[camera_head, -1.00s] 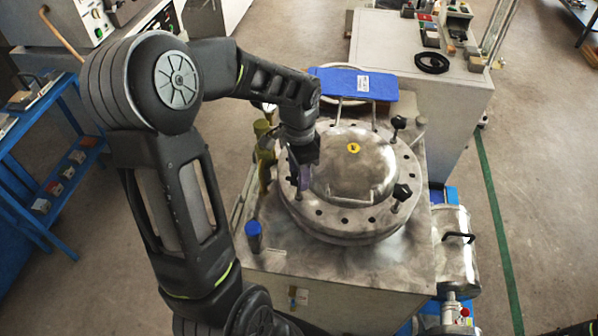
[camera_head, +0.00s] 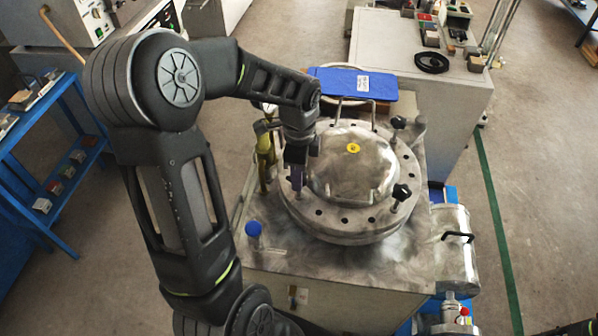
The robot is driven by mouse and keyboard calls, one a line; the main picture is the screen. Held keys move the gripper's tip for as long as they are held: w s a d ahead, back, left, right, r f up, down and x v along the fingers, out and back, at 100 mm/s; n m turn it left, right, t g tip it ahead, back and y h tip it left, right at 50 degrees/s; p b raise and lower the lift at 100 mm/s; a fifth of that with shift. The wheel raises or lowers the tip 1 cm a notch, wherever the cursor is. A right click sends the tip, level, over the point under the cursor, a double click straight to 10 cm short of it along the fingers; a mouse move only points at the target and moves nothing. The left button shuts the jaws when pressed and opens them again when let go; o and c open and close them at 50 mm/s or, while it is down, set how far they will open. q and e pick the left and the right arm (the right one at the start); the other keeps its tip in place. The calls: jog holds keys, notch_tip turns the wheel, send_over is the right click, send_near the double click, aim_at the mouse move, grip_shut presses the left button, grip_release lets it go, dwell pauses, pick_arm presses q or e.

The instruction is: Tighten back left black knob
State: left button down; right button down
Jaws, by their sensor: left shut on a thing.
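The round metal lid (camera_head: 350,205) sits on a steel-topped box, with a domed middle and a yellow sticker. Two black knobs show on its right side, one at the back right (camera_head: 399,122) and one at the front right (camera_head: 401,191). My left gripper (camera_head: 297,182) points down at the lid's left rim and is shut on a black knob there. That knob is hidden by the gripper, so its seating cannot be seen. My right gripper is not in view.
A blue board (camera_head: 352,83) lies behind the lid. A yellow-green valve (camera_head: 265,150) stands close to the left of my gripper. A blue cap (camera_head: 253,228) stands at the front left of the steel top (camera_head: 290,250). A metal cylinder (camera_head: 452,250) is on the right.

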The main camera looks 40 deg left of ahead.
pick_arm(q)
jog(key=c, duration=0.9)
grip_release()
jog(key=shift+o, duration=0.2)
notch_tip(320, 180, up, 8)
jog(key=shift+f+b, duration=0.1)
jog(key=shift+b, duration=0.35)
